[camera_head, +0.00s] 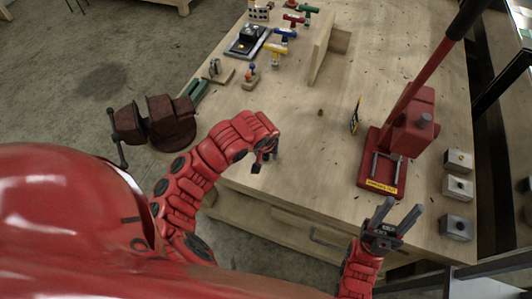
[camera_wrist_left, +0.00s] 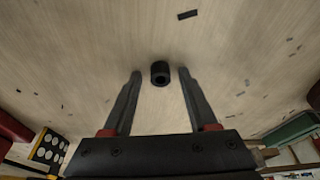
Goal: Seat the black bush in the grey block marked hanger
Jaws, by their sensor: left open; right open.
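The black bush (camera_wrist_left: 160,73) is a short dark cylinder with a hole, on the pale wooden bench top in the left wrist view. It lies between the tips of my open left gripper (camera_wrist_left: 159,76), with a gap on both sides. In the head view my left gripper (camera_head: 263,164) points down at the bench's near edge, and the bush is hidden. My right gripper (camera_head: 402,207) is open and empty near the front right of the bench. Grey blocks stand at the right edge: the far one (camera_head: 458,161), the middle one (camera_head: 457,187) and the near one (camera_head: 456,227). I cannot read any hanger mark.
A red press (camera_head: 408,130) with a long lever stands between my right gripper and the far bench. A dark red vise (camera_head: 160,122) is at the left edge. A wooden upright (camera_head: 322,50) and several coloured tools stand further back. The bench middle is mostly clear.

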